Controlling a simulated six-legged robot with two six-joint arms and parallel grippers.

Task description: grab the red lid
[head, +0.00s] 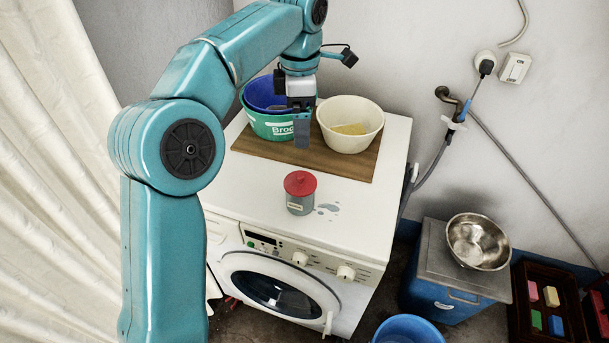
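The red lid (300,182) sits on a small grey canister (301,206) with a pale label. The canister stands upright near the front of the white washing machine's top (245,185). My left gripper (302,138) points down, behind the lid in the picture and apart from it, in front of the bowls. Its fingers overlap from this side, so I cannot tell whether they are open or shut. My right gripper is not in view.
A wooden board (345,168) holds a green tub (268,127), a blue bowl (262,95) and a cream bowl (350,112) with a yellow sponge (350,129). A small puddle (328,208) lies right of the canister. A metal bowl (478,243) stands farther right.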

